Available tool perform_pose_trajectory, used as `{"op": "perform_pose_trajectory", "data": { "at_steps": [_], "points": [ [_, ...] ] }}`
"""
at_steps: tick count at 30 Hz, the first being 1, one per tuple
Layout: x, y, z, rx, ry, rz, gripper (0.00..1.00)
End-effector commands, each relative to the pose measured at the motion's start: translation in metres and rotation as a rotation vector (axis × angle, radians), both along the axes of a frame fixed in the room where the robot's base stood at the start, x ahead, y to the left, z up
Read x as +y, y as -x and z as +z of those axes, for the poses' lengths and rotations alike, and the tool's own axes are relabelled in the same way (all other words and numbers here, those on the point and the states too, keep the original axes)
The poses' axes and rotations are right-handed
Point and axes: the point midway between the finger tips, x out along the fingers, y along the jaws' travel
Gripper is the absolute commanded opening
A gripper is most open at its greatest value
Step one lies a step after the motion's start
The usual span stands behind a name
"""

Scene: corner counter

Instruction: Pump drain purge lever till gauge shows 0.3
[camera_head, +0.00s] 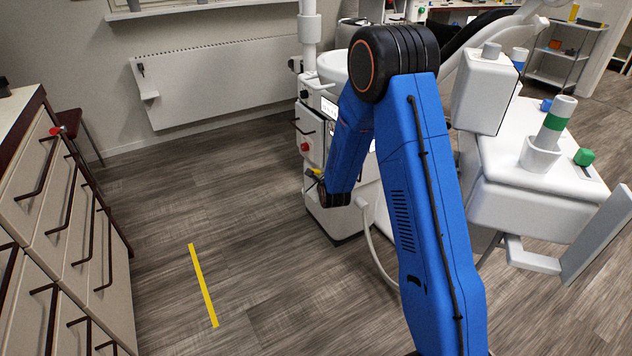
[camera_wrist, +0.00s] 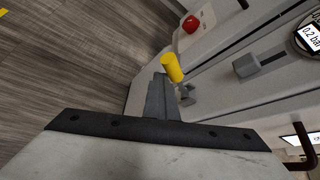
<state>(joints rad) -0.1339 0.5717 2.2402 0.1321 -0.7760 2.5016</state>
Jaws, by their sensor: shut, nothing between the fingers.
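The lever's yellow handle (camera_wrist: 172,67) sticks out from the white unit, just beyond my fingertips in the wrist view. It also shows as a small yellow spot in the head view (camera_head: 314,173), beside the end of my arm. My gripper (camera_wrist: 163,88) is shut and empty, its tips close to the handle's near end; I cannot tell whether they touch it. The gauge (camera_wrist: 311,34) is cut off at the right edge of the wrist view and reads 0.2 bar. The lever's base is partly hidden behind my fingers.
A red knob (camera_wrist: 191,24) and a grey block-shaped handle (camera_wrist: 246,66) are on the unit's face. The white unit (camera_head: 314,207) stands beside a dental chair. Drawers (camera_head: 50,200) line the left side. The floor between, with a yellow strip (camera_head: 203,286), is clear.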

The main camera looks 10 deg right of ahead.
Motion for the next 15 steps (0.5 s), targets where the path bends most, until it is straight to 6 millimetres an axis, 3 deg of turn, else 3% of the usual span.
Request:
{"op": "perform_pose_trajectory", "data": {
  "at_steps": [1,15],
  "points": [
    [-0.0025,-0.0046,0.0100,-0.021,-0.002,-0.005,0.00],
    [-0.0047,-0.0075,0.0147,-0.029,-0.004,-0.011,0.00]
  ]
}}
